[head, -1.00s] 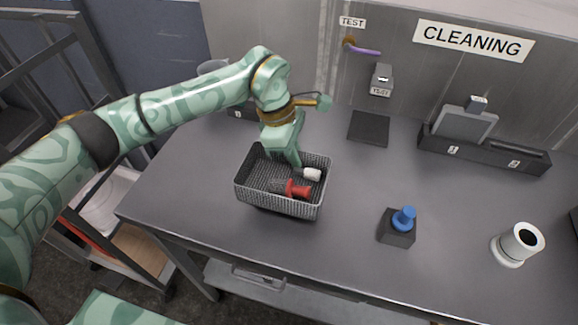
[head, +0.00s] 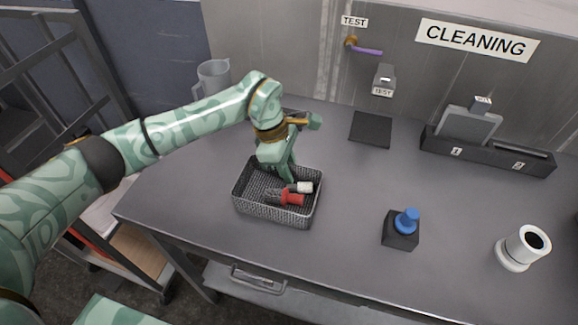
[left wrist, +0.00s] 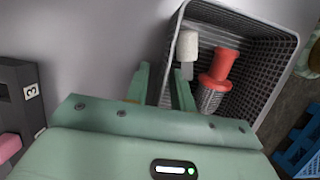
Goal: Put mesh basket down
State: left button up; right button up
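The dark mesh basket (head: 247,204) stands upright on the table at centre left in the head view. It holds a red-ended item (head: 291,198) and a white-capped item (head: 304,187). My left gripper (head: 287,177) points down at the basket's back wall. In the left wrist view my left gripper (left wrist: 163,78) has its two fingers apart on either side of the near wall of the basket (left wrist: 285,42). A gap shows between the fingers, so they look open; contact with the wall is hard to see. My right gripper is in no view.
On the grey table (head: 180,180) are a black block with a blue knob (head: 406,222), a white cylinder (head: 523,246), a dark square pad (head: 370,130) and a numbered black rack (head: 485,152). A clear jug (head: 213,76) stands behind my arm. Space right of the basket is free.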

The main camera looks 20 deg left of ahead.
pick_arm(q)
jog(key=shift+r, duration=0.3)
jog(key=p+v, duration=0.2)
jog(key=v, duration=0.9)
jog(key=shift+a+r, duration=0.2)
jog(key=shift+r, duration=0.15)
jog(key=shift+s, duration=0.1)
